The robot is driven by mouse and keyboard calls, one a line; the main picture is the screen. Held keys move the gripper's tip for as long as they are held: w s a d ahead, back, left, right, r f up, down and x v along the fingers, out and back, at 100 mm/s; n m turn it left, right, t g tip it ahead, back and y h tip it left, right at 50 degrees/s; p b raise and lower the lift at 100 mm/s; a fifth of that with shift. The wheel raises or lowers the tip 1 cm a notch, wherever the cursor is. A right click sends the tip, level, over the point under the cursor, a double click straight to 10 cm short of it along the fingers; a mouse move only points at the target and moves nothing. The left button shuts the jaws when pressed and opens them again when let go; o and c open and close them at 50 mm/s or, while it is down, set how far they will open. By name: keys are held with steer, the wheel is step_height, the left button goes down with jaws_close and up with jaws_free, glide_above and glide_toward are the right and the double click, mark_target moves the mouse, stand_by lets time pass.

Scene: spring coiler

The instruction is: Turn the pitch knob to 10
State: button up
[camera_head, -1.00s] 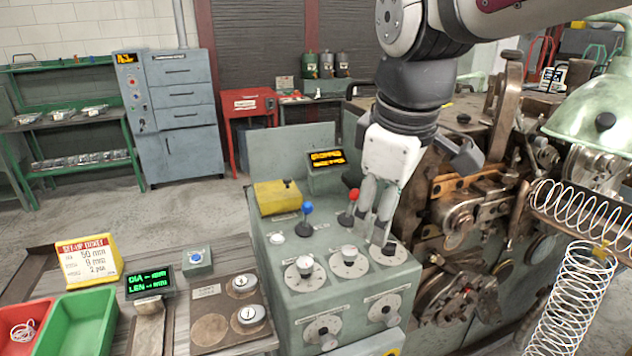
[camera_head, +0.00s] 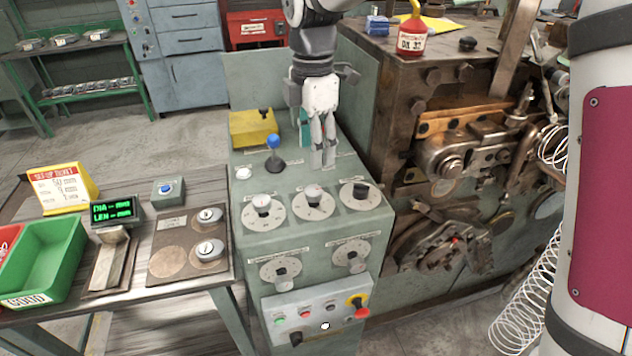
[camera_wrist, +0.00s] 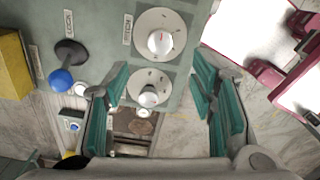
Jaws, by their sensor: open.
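The grey console (camera_head: 330,225) has three round dials on its top: left (camera_head: 263,210), middle (camera_head: 313,202) and right (camera_head: 360,195). My gripper (camera_head: 323,160) points down above the console, behind the middle dial in the head view. In the wrist view, its teal-padded fingers (camera_wrist: 162,80) are open and wide apart, holding nothing.
A blue-knobbed lever (camera_head: 274,148) and a yellow box (camera_head: 252,127) stand left of my gripper. Two more dials (camera_head: 281,269) (camera_head: 350,256) are on the console's front, above a button panel (camera_head: 318,310). Coiler machinery (camera_head: 450,150) rises close on the right.

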mark_target(313, 189)
step_height(313, 189, down, 10)
steer(key=shift+f+p, duration=0.25)
steer(key=shift+p, duration=0.35)
steer(key=shift+c, duration=0.6)
steer(key=c, duration=1)
